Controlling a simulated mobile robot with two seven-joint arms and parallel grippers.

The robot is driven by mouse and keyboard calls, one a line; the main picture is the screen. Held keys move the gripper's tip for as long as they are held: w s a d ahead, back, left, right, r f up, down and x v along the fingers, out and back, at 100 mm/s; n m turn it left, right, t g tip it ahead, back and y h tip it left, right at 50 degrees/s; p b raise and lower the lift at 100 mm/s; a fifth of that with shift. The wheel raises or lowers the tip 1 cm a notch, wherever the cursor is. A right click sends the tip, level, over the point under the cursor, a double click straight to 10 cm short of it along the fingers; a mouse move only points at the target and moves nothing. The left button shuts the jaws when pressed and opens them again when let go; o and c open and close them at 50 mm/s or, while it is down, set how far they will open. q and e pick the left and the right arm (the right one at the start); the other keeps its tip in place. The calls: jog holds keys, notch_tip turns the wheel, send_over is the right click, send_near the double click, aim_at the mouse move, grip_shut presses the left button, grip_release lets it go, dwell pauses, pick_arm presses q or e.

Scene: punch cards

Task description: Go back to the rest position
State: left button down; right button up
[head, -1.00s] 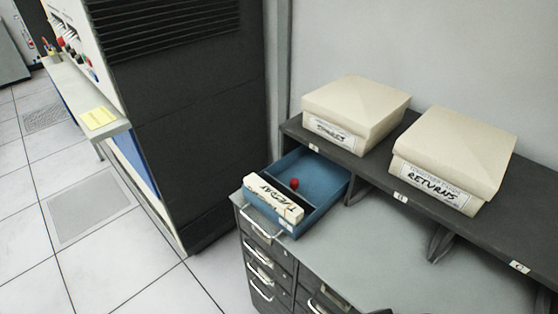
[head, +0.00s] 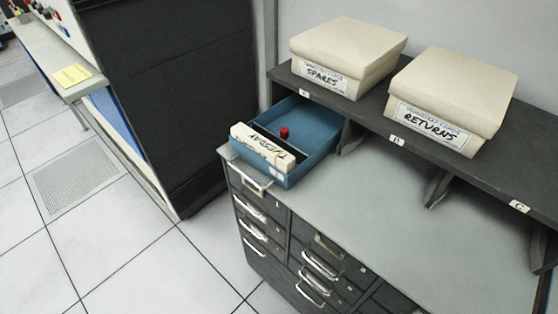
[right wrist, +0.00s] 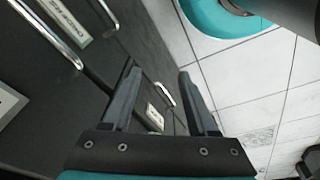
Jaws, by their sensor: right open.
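My right gripper (right wrist: 158,85) shows in the right wrist view. Its two dark fingers are apart with nothing between them. The dark cabinet front with metal handles is behind and to the left of the fingers, and the tiled floor is to the right. Neither gripper shows in the head view. In the head view a blue tray (head: 318,118) sits on the left end of the grey cabinet top. It holds a white card deck (head: 262,147) labelled TUESDAY and a small red knob (head: 284,132).
Cream boxes labelled SPARES (head: 347,52) and RETURNS (head: 452,95) stand on the dark raised shelf (head: 545,172). The grey worktop (head: 390,215) is bare where visible. A drawer cabinet (head: 318,262) stands below. A tall black machine (head: 170,95) is at left, with open tiled floor in front.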

jog(key=s+d+f+g+b, duration=0.1)
jog(key=s+d+f+b, duration=0.1)
jog(key=s+f, duration=1.1)
jog(key=shift+s+d+f+b, duration=0.25)
jog(key=shift+f+b, duration=0.2)
jog(key=shift+b, duration=0.15)
